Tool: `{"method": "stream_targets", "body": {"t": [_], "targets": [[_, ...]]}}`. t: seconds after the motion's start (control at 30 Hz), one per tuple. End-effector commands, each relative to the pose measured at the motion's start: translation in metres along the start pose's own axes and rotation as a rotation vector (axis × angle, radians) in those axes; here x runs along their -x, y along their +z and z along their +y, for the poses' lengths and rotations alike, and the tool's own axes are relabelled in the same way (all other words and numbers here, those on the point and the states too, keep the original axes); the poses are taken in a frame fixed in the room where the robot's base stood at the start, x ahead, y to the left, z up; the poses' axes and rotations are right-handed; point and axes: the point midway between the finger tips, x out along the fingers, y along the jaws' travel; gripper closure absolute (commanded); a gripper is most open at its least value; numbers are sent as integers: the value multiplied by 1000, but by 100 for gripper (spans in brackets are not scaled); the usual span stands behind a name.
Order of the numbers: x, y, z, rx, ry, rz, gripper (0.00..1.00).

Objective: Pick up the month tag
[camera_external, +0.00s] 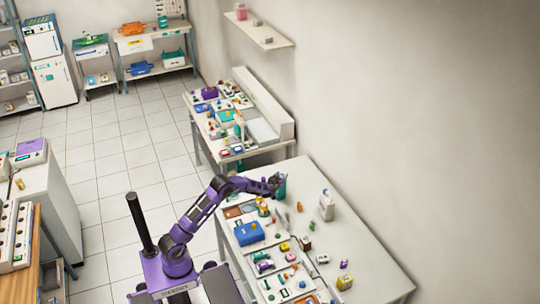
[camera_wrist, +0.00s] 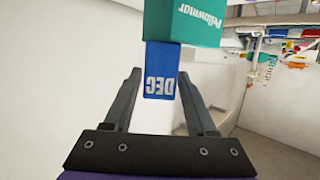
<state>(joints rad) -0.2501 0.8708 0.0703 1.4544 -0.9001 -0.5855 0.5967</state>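The month tag (camera_wrist: 161,72) is a small blue tag with "DEC" in white, upside down in the wrist view. It lies against a teal box (camera_wrist: 185,20) marked "Fellowmar". My gripper (camera_wrist: 160,76) has its two dark fingers apart, one on each side of the tag. A thin gap shows at the tag's left edge; the right finger looks very close to or touching the other edge. In the external view my gripper (camera_external: 277,182) is over the far end of the near table, beside the teal box (camera_external: 282,191). The tag cannot be made out there.
The near table (camera_external: 372,272) holds a blue box (camera_external: 249,233), a white bottle (camera_external: 326,205) and many small items. Its right side is mostly clear. A second cluttered table (camera_external: 262,158) stands behind. The wall (camera_external: 400,120) is close on the right.

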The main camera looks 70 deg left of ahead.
Motion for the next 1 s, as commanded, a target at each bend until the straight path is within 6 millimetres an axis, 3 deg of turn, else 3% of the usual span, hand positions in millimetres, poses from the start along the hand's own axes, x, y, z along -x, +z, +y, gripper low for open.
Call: {"method": "stream_targets", "body": {"t": [0.03, 0.3, 0.63, 1.0], "targets": [[0, 0, 0, 0, 0, 0, 54], [0, 0, 0, 0, 0, 0, 100], [2, -7, 0, 1, 0, 2, 100], [23, -74, 0, 2, 0, 3, 100]]}}
